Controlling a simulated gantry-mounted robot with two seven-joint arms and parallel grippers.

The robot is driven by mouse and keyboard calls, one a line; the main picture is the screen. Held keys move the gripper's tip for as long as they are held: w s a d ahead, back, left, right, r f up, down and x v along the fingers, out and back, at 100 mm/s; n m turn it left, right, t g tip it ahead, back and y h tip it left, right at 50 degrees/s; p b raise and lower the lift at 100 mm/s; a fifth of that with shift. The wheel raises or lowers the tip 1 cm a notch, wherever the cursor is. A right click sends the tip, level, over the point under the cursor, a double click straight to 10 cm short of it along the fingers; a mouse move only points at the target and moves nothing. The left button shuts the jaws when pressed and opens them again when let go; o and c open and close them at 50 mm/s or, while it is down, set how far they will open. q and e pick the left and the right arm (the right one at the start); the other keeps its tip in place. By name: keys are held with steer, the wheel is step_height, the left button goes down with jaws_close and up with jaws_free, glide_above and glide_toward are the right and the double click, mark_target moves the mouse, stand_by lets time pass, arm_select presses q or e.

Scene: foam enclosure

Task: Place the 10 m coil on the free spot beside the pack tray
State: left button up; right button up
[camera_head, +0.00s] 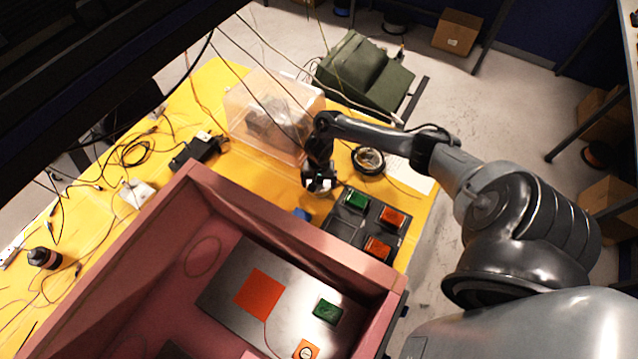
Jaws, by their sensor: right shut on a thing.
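A dark pack tray (367,224) lies on the yellow table, holding a green block (356,199) and two red-orange blocks (394,217); its lower left part looks bare. My right gripper (319,186) is just left of and beyond the tray's green block, pointing down. It is shut on a small pale thing, mostly hidden by the fingers; I cannot tell whether this is the 10 m coil. A dark round coil-like thing (368,160) with a pale middle lies right of the gripper, beyond the tray. No length label is readable. My left gripper is not in view.
The pink foam enclosure (290,232) stands in front, its wall close to the gripper; inside are a metal plate, an orange square, a green block and an orange piece. A clear plastic box (272,112) stands behind the gripper. Cables clutter the table's left.

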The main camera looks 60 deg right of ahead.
steer(key=shift+f, duration=0.45)
steer(key=o, duration=0.8)
steer(key=shift+f, duration=0.1)
steer(key=shift+o, duration=0.2)
step_height(320, 180, up, 11)
steer(key=p, duration=0.3)
steer(key=shift+w, duration=0.1)
steer(key=shift+r, duration=0.6)
